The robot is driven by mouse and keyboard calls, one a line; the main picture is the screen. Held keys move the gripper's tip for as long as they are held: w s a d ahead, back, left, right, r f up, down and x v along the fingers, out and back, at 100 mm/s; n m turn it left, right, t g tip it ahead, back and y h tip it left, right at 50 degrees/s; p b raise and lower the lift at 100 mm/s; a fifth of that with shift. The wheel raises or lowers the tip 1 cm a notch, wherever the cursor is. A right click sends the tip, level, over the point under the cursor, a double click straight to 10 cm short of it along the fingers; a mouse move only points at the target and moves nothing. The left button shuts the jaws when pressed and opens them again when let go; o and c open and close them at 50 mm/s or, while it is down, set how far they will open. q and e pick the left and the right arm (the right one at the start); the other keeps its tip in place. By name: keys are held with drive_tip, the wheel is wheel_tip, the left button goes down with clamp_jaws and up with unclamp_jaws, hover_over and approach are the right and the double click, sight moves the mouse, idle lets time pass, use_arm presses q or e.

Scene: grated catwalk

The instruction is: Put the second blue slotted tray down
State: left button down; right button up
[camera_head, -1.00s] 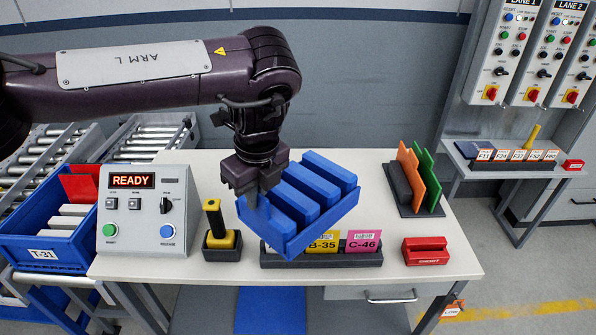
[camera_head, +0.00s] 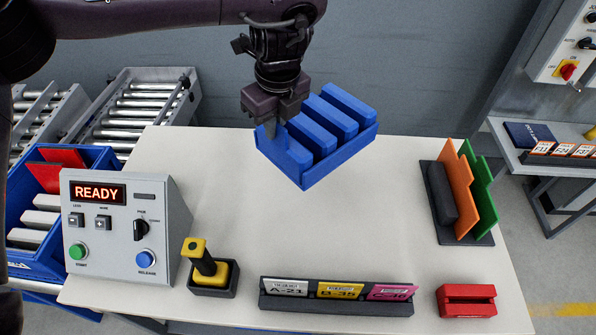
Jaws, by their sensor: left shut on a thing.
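The blue slotted tray (camera_head: 338,161) hangs from my left gripper (camera_head: 279,135), over the back middle of the white table (camera_head: 230,239). The gripper is shut on the tray's left end. The tray is turned at an angle, with several raised blue bars across it. It appears to be above the tabletop; the exact gap is hard to tell. My right gripper is not in view.
A control box (camera_head: 125,225) reading READY stands at the left, with a yellow-handled tool in a black holder (camera_head: 212,287) beside it. A card rack (camera_head: 337,301) and a red block (camera_head: 466,301) line the front. An orange-and-green panel stand (camera_head: 441,202) is at right. The table's middle is clear.

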sight(279, 168)
use_arm(q)
wheel_tip(279, 168, down, 14)
drive_tip(key=shift+f+p, duration=0.1)
drive_tip(key=shift+p, duration=0.3)
wheel_tip(279, 168, down, 4)
drive_tip(key=shift+f, duration=0.1)
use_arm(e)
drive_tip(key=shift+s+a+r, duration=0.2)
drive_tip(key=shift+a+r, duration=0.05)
use_arm(q)
drive_tip(key=shift+s+f, duration=0.1)
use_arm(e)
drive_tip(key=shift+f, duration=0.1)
use_arm(q)
drive_tip(key=c, duration=2)
unclamp_jaws()
drive_tip(key=shift+f+b, duration=0.1)
drive_tip(key=shift+b, duration=0.25)
drive_tip(key=o, duration=0.4)
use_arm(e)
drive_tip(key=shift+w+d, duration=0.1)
use_arm(q)
drive_tip(key=shift+o, duration=0.2)
